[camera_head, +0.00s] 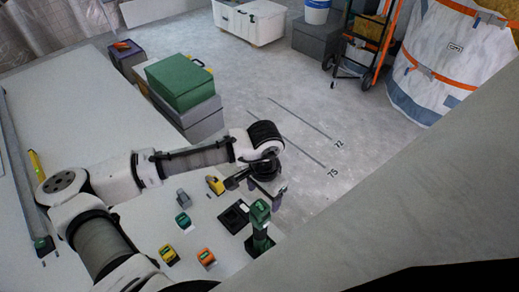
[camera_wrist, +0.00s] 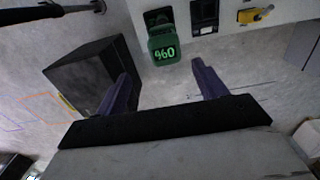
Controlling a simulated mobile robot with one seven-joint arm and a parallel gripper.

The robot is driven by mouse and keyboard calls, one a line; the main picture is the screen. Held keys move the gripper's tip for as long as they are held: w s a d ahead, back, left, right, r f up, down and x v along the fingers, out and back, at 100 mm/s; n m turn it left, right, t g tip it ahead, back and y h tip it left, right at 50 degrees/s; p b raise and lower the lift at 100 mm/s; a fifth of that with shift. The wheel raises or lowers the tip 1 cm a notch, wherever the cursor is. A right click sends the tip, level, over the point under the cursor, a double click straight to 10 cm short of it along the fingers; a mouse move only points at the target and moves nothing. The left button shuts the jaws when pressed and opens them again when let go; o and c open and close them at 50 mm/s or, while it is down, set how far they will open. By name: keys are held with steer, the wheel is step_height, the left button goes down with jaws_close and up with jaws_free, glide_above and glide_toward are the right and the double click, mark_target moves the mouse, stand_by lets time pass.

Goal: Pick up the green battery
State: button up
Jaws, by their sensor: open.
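A green battery (camera_head: 260,214) stands upright on the pale table near its right end, apparently in a dark holder. In the wrist view a green block (camera_wrist: 163,45) with the digits 960 shows, which appears to be this battery. My gripper (camera_head: 271,188) is just beyond the battery in the head view. In the wrist view my gripper (camera_wrist: 163,84) is open, with its two purple fingers apart and nothing between them. The green block lies ahead of the fingertips, roughly centred between them and not touching them. The battery's lower part is partly hidden.
A black empty-looking dock (camera_head: 234,217) stands next to the battery. A yellow tool (camera_head: 215,184), an orange block (camera_head: 206,257) and other small blocks lie nearby on the table (camera_head: 75,115). A green case (camera_head: 180,82) stands farther back. A grey beam (camera_head: 400,200) crosses the right foreground.

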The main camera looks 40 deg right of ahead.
step_height(320, 180, down, 3)
steer(key=shift+f, duration=0.1)
steer(key=shift+w+a+f+p, duration=0.2)
steer(key=shift+f+p, duration=0.15)
steer(key=shift+f, duration=0.95)
steer(key=shift+w+a+f+p, duration=0.15)
steer(key=shift+f+p, duration=0.15)
steer(key=shift+f, duration=1)
steer(key=shift+d, duration=0.1)
steer(key=c, duration=1.2)
steer(key=shift+o, duration=0.2)
steer(key=shift+r, duration=0.15)
step_height(320, 180, up, 20)
steer(key=b, duration=0.1)
